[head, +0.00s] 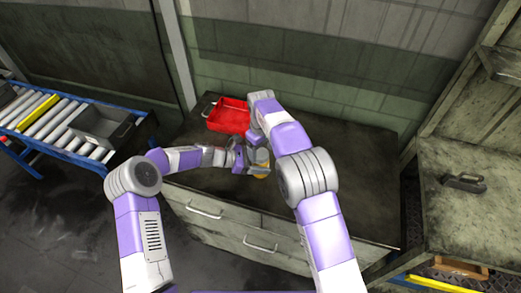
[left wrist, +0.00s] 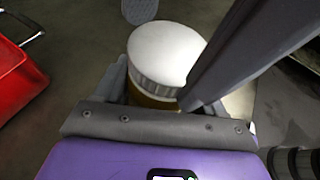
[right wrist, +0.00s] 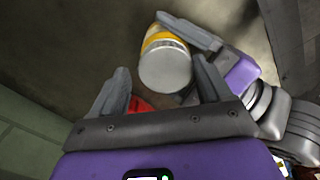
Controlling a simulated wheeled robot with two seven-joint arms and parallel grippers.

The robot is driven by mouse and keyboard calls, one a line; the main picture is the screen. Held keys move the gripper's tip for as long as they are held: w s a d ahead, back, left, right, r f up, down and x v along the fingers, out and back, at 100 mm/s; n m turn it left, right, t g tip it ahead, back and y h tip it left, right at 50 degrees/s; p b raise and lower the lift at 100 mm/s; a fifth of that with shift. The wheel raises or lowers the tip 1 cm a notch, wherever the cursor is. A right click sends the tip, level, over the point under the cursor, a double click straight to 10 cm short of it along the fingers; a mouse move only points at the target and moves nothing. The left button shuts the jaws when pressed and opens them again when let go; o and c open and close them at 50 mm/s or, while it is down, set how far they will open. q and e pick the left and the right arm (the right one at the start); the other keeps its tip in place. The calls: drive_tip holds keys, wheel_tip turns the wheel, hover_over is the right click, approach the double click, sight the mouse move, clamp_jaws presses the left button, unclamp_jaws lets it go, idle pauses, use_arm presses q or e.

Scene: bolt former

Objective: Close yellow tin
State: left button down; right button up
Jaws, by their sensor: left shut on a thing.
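The yellow tin (head: 262,176) is on or just above the cabinet top near its front edge. In the left wrist view, its yellow body (left wrist: 148,101) shows below a pale lid (left wrist: 165,52) with a ribbed grey rim. The lid sits on the tin's top; I cannot tell whether it is fully down. My left gripper (left wrist: 165,88) is shut on the tin's body. My right gripper (right wrist: 161,68) is open, its fingers spread, and faces the lid (right wrist: 165,70). One dark finger crosses in front of the lid's right side in the left wrist view.
A red tray (head: 229,116) stands behind the grippers on the cabinet top (head: 350,190). The right part of that top is clear. A roller conveyor (head: 60,125) with a grey bin (head: 100,124) is at left, and shelving (head: 460,200) at right.

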drive_tip(key=shift+s+a, duration=0.35)
drive_tip(key=shift+a, duration=0.15)
wheel_tip(320, 180, up, 4)
drive_tip(key=shift+w+r, duration=0.1)
drive_tip(key=shift+d+r, duration=0.15)
drive_tip(key=shift+d, duration=0.05)
drive_tip(key=shift+c, duration=0.3)
